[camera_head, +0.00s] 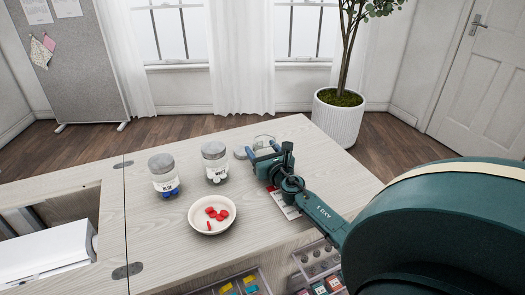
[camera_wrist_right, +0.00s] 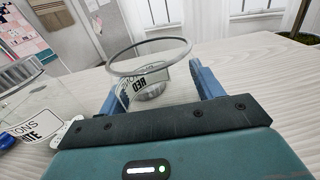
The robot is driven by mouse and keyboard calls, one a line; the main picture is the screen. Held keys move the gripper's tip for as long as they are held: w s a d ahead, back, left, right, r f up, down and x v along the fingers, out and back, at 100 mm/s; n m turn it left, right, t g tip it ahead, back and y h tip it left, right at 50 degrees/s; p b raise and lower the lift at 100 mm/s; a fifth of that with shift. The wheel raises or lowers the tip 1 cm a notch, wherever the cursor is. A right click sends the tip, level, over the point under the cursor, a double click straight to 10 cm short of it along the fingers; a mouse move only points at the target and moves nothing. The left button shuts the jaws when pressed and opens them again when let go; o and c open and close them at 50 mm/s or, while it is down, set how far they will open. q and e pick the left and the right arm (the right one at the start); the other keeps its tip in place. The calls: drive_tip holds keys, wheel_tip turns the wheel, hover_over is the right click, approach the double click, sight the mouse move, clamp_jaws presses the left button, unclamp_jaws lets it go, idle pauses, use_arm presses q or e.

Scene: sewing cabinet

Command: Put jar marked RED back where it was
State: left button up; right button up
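The clear glass jar marked RED (camera_wrist_right: 175,75) stands open between the blue fingers of my right gripper (camera_wrist_right: 160,88). Its RED label is seen through the glass, and the fingers appear to press on both sides. In the head view, the right gripper (camera_head: 263,160) is at the right of the table and hides most of this jar (camera_head: 263,140). I cannot tell whether the jar touches the tabletop. My left gripper is not in view.
A white bowl (camera_head: 194,216) with several red buttons sits in front. A card (camera_head: 287,208) lies under my right arm. Organizer trays (camera_head: 240,284) are at the front.

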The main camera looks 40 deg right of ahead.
drive_tip(key=o, duration=0.4)
drive_tip(key=shift+r, duration=0.1)
drive_tip(key=shift+r+p, duration=0.2)
drive_tip(key=shift+p, duration=0.15)
drive_tip(key=v, duration=1.2)
